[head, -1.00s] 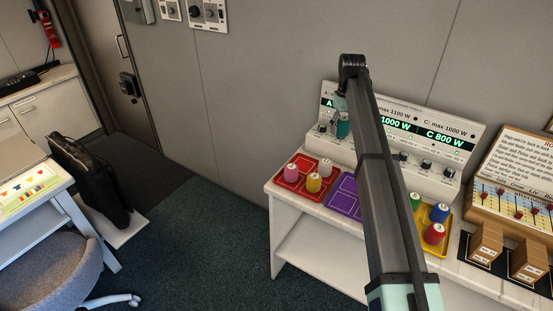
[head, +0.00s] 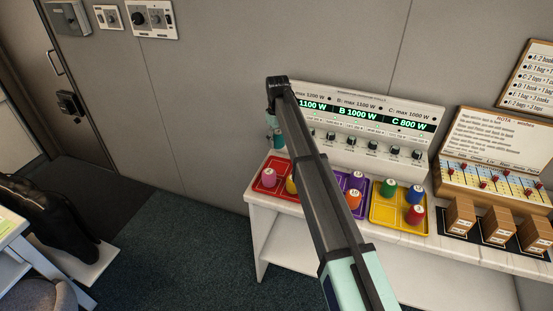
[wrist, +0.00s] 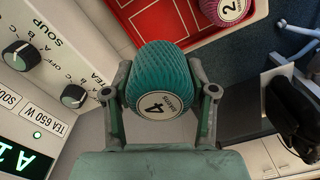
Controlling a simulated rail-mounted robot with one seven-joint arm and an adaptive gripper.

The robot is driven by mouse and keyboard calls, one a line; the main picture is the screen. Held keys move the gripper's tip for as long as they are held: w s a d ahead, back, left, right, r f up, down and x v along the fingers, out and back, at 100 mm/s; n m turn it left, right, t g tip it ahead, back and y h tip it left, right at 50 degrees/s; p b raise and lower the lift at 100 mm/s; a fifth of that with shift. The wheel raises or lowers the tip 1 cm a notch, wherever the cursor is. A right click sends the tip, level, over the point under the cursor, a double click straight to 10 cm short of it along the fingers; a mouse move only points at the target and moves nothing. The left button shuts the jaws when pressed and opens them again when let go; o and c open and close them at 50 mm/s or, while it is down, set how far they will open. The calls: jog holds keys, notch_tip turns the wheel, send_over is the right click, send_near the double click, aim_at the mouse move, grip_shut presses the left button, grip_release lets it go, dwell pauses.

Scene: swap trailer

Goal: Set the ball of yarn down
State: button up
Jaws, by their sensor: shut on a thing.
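The teal ball of yarn (wrist: 160,78), labelled 4, is between the two fingers of my gripper (wrist: 162,95) in the wrist view. The fingers are shut on its sides. In the head view my gripper is at the far end of the arm, by the left end of the control panel, mostly hidden by the arm. A red tray (wrist: 120,20) with marked-out compartments lies beyond the ball in the wrist view. It also shows in the head view (head: 262,187). A pink ball (wrist: 228,10), labelled 2, sits in it. Whether the teal ball touches anything below cannot be told.
A purple tray holds a purple ball (head: 357,179) and an orange ball (head: 353,199). A yellow tray (head: 388,215) holds green, blue and red balls. The control panel (head: 370,150) stands behind the trays. Brown boxes (head: 498,225) stand at the right.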

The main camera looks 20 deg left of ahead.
aim_at(277, 167)
notch_tip(277, 167, down, 11)
jog(key=p, duration=0.2)
jog(key=shift+f+p, duration=0.1)
jog(key=shift+p, duration=0.25)
jog(key=shift+f, duration=0.2)
jog(key=o, duration=1.2)
jog(key=shift+r, duration=0.1)
jog(key=shift+c, duration=0.2)
notch_tip(277, 167, up, 12)
jog(key=b, duration=0.4)
jog(key=shift+r, duration=0.15)
jog(key=shift+a, duration=0.1)
